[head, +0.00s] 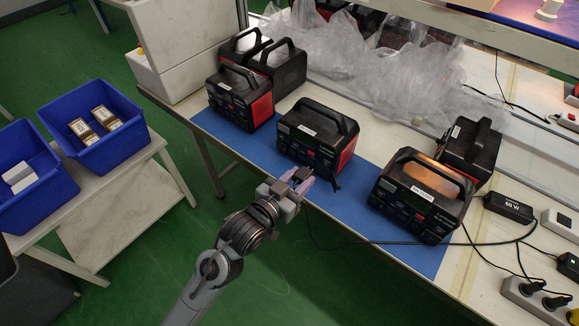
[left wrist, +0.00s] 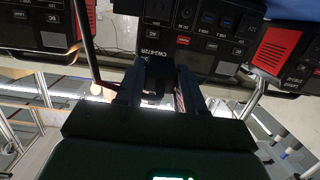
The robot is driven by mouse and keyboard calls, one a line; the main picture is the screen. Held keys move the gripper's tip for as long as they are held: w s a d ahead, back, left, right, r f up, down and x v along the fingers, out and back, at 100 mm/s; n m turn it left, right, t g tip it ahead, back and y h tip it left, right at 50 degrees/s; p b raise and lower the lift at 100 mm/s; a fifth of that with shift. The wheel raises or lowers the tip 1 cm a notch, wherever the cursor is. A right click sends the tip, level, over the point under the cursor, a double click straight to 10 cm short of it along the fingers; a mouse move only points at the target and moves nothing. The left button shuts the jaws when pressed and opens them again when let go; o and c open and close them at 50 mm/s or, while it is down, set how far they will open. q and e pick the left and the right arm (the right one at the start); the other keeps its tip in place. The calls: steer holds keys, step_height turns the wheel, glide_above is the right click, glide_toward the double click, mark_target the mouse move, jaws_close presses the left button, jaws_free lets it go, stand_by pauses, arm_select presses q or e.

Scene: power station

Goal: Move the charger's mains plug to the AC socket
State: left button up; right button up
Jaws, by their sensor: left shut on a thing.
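My left gripper (head: 301,183) is shut on a small black plug (left wrist: 157,76), which sits between its fingers in the left wrist view. The gripper is at the lower front of the middle power station (head: 318,137), a black box with red sides and a top handle. A thin black cable hangs from the gripper and runs right toward the charger (head: 508,207). The station's dark front panel (left wrist: 222,45) with ports and labels fills the top of the left wrist view. I cannot tell whether the plug touches the panel. My right gripper is not in view.
Another power station (head: 422,195) stands to the right on the blue mat (head: 372,240), and one (head: 240,97) to the left. A power strip (head: 535,298) with black plugs lies at lower right. Plastic bags (head: 410,75) lie behind. Blue bins (head: 95,125) stand at left.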

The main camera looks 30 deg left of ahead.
arm_select(q)
steer(key=shift+f+t+b, duration=1)
steer(key=shift+f+b, duration=0.85)
steer(key=shift+f, duration=1.8)
steer(key=shift+w+d+b, duration=0.3)
steer(key=shift+w+b, duration=0.15)
steer(key=shift+w, duration=0.4)
steer(key=shift+w+d+b, duration=0.3)
steer(key=shift+w+b, duration=0.15)
steer(key=shift+w, duration=0.35)
steer(key=shift+w+d+b, duration=0.3)
steer(key=shift+w+b, duration=0.15)
steer(key=shift+w, duration=0.4)
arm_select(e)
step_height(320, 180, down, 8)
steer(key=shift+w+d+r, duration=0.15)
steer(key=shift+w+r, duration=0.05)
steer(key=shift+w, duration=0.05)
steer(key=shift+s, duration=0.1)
arm_select(q)
steer(key=shift+r+p, duration=0.1)
steer(key=shift+p, duration=1.05)
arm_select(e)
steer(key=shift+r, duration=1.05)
arm_select(q)
steer(key=shift+w, duration=0.35)
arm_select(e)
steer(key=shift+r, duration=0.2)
